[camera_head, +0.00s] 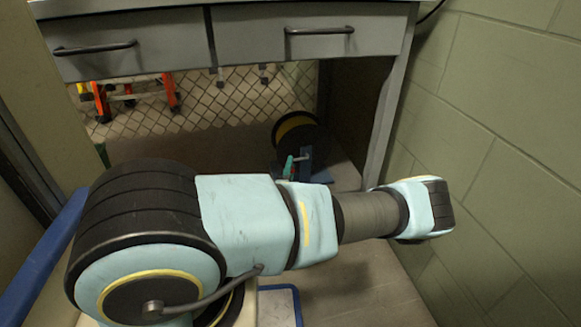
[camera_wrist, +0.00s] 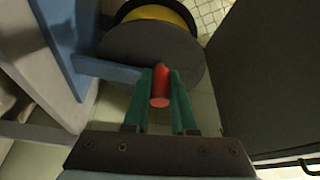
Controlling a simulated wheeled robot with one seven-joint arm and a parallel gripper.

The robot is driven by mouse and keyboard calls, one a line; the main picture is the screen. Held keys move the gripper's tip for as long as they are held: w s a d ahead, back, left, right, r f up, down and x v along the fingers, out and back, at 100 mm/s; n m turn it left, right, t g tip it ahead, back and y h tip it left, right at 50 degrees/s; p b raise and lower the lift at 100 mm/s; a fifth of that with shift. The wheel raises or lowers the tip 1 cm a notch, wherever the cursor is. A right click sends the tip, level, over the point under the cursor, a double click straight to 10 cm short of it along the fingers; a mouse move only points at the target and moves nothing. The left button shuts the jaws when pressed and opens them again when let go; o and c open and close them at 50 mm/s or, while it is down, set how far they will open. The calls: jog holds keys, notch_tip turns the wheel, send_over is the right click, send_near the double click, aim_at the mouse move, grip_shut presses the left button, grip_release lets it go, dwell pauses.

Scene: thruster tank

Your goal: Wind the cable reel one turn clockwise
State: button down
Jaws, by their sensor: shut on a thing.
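The cable reel (camera_wrist: 118,52) has a dark round flange and yellow cable wound behind it. In the head view the reel (camera_head: 289,124) stands low under the desk, by a blue stand. In the wrist view my gripper (camera_wrist: 160,88) has its green fingers on both sides of a red crank handle (camera_wrist: 160,85), shut on it. The handle is in front of the reel's flange, near its lower right. In the head view my gripper's green fingers (camera_head: 288,167) show small beside the stand, and the red handle cannot be made out there.
A grey desk with two drawers (camera_head: 310,32) stands over the reel. A block wall (camera_head: 500,110) is close on the right, near my arm. In the wrist view a blue stand beam (camera_wrist: 105,69) runs beside the reel, and a large dark panel (camera_wrist: 260,80) is at right.

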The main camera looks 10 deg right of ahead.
jog(key=shift+d, duration=0.1)
jog(key=c, duration=0.7)
grip_release()
jog(key=p+v, duration=0.2)
jog(key=v, duration=0.8)
jog(key=shift+s, duration=0.4)
jog(key=shift+f, duration=0.1)
